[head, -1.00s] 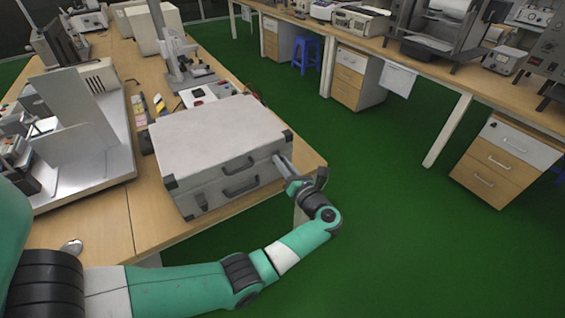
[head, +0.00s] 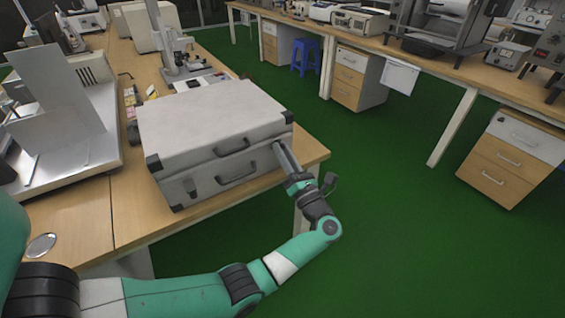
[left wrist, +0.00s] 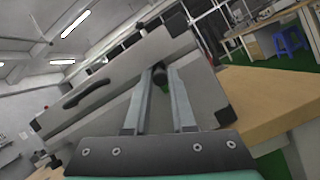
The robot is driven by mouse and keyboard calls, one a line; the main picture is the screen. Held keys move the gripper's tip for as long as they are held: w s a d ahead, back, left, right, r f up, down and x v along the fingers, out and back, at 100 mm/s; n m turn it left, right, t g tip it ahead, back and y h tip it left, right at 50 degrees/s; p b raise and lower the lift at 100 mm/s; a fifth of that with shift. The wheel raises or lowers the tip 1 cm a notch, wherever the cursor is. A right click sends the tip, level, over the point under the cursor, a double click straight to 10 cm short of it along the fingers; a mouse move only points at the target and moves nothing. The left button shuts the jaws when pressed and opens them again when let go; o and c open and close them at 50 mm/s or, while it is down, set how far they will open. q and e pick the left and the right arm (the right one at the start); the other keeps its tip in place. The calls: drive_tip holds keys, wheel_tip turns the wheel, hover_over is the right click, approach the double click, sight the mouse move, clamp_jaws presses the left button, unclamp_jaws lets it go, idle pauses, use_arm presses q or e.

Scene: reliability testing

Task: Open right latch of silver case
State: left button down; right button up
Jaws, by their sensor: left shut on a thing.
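The silver case (head: 205,118) lies closed on the near end of the wooden table, with dark corner caps and two dark handles on its front. Its left latch (head: 190,187) shows on the front face. My left gripper (head: 281,150) is at the right part of the case's front, where it covers the right latch in the head view. In the left wrist view the two gripper fingers (left wrist: 160,78) reach the case front (left wrist: 108,92) and are shut on a small dark part, the right latch (left wrist: 160,72). My right gripper is not in view.
The wooden table (head: 85,215) has its front edge just below the case. A white instrument stand (head: 60,120) is on the left, and a microscope-like stand (head: 180,60) is behind the case. Open green floor (head: 385,220) lies to the right.

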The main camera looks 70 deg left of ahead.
use_arm(q)
drive_tip(key=shift+d+f+y, duration=0.1)
drive_tip(key=shift+f+y, duration=0.25)
drive_tip(key=shift+y, duration=0.35)
drive_tip(key=shift+f+y, duration=0.3)
drive_tip(key=shift+y, duration=0.4)
drive_tip(key=c, duration=0.8)
unclamp_jaws()
drive_tip(key=shift+o, duration=0.2)
